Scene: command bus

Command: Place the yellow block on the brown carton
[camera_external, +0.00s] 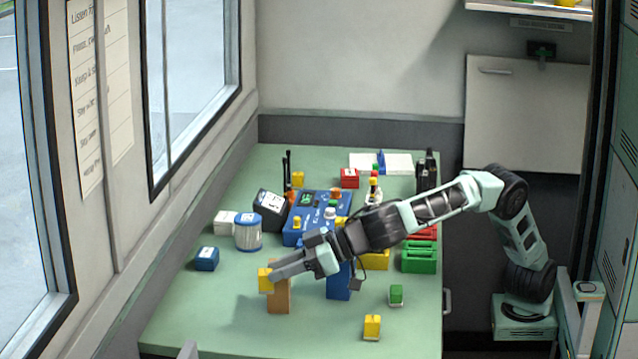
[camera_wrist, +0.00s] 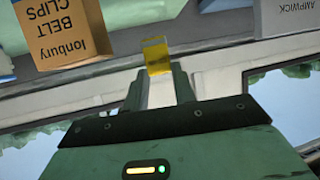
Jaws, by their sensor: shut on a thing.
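My gripper (camera_external: 268,277) reaches left over the front of the green table and is shut on a small yellow block (camera_external: 264,281). The block also shows between the fingertips in the wrist view (camera_wrist: 157,54). The brown carton (camera_external: 279,298) stands upright on the table just under the fingers. The block overlaps the carton's upper left edge in the outside view; I cannot tell whether they touch. In the wrist view a brown carton lettered "Ionbury Belt Clips" (camera_wrist: 66,38) is up and left of the block, with a visible gap between them.
A tall blue box (camera_external: 339,284) stands right of the carton under my wrist. Another yellow block (camera_external: 372,327) and a green block (camera_external: 396,295) are at the front right. A small blue block (camera_external: 206,259) and a jar (camera_external: 247,233) stand left. The front left table (camera_external: 205,315) is clear.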

